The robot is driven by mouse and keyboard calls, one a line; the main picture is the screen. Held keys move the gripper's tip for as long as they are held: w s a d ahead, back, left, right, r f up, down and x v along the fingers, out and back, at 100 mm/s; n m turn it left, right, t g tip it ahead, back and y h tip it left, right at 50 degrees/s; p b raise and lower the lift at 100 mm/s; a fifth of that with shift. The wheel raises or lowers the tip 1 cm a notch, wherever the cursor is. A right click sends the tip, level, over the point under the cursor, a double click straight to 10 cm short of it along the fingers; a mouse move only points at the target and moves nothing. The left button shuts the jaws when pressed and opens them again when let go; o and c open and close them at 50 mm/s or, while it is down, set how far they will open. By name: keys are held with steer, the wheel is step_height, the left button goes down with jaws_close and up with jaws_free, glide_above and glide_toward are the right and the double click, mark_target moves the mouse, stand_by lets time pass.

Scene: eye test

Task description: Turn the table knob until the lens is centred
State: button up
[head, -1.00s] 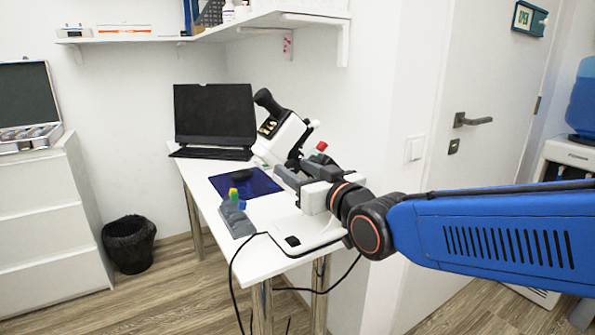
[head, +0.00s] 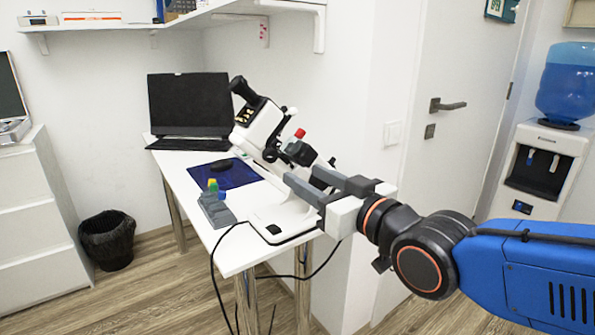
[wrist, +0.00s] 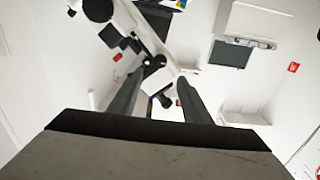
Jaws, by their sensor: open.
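A white tilted instrument (head: 262,125) with a black eyepiece stands on the table (head: 195,185). On its near side are a red-tipped knob (head: 299,134) and a dark rounded part (head: 300,153); I cannot tell which part is the table knob. No lens can be made out. My gripper (head: 300,173) is open and empty, its two grey fingers pointing at the instrument's lower side. In the wrist view the instrument's white arm (wrist: 148,42) and a small black round part (wrist: 153,62) show just beyond and between the fingertips; contact cannot be told.
A dark blue mat (head: 238,178) and a grey holder (head: 217,212) with coloured tops lie left of the instrument. A laptop (head: 190,103) is behind. A black cable (head: 213,258) hangs off the front edge. A door (head: 465,60) and water dispenser (head: 545,165) are right.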

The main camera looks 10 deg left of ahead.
steer(key=shift+v, duration=2.55)
steer(key=w+d+f+m+h, duration=0.2)
steer(key=d+f+h, duration=0.3)
steer(key=d, duration=0.4)
steer(key=w+d+f+m+h, duration=0.2)
steer(key=d+f+m+h, duration=0.15)
steer(key=d+f, duration=0.5)
steer(key=s+d+f+m+g+h, duration=0.2)
steer(key=s+d, duration=0.4)
steer(key=d, duration=0.3)
steer(key=s+d+f+m+g+h, duration=0.2)
steer(key=s+d+f+g+h, duration=0.1)
steer(key=s+d+f, duration=0.4)
steer(key=shift+s+d+f+g, duration=0.15)
steer(key=shift+d+f+g, duration=0.15)
steer(key=shift+d+g, duration=0.8)
steer(key=shift+d, duration=0.15)
